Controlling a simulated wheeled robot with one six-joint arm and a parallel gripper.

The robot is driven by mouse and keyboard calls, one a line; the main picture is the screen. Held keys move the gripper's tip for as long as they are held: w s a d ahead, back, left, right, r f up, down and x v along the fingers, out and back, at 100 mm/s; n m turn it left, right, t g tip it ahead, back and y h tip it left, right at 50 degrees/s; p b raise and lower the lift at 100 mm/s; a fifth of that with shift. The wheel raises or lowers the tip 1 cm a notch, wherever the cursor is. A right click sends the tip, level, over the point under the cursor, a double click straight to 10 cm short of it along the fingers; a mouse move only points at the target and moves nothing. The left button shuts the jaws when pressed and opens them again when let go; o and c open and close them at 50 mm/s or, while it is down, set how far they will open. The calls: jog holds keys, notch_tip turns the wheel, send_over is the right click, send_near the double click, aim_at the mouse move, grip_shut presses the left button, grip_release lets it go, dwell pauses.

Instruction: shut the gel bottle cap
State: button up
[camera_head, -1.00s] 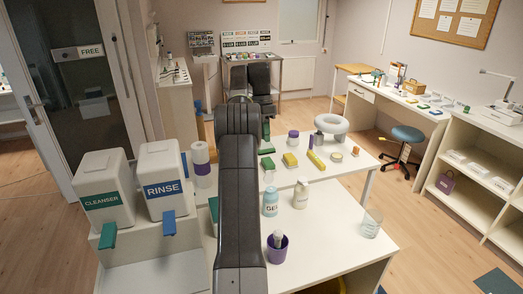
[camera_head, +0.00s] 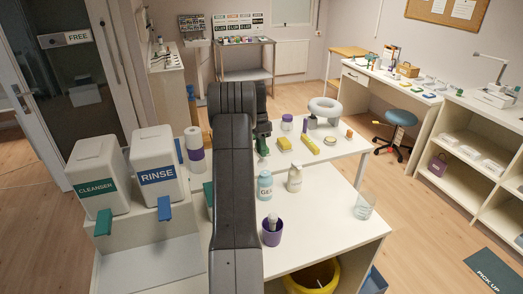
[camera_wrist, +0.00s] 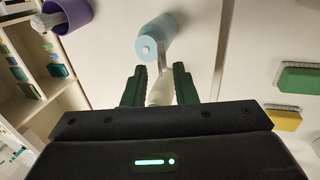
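The gel bottle (camera_head: 265,185) is light blue with a GEL label and stands upright on the white table. In the wrist view the gel bottle (camera_wrist: 168,28) is seen from above, with a pale round top; I cannot tell whether its cap is open. My gripper (camera_wrist: 159,76) has two dark green fingers spread apart, with the gel bottle just beyond their tips. A whitish bottle (camera_wrist: 160,92) shows between the fingers, apparently below them; no grip on it is visible. In the head view my gripper (camera_head: 262,145) is partly hidden by my arm, above and behind the gel bottle.
A white bottle (camera_head: 294,179) stands close right of the gel bottle. A purple cup (camera_head: 272,234) is in front, a clear glass (camera_head: 364,206) to the right. RINSE (camera_head: 158,168) and CLEANSER (camera_head: 99,178) dispensers stand left.

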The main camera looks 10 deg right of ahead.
jog(key=shift+s+f, duration=0.15)
jog(key=shift+f, duration=0.45)
grip_shut()
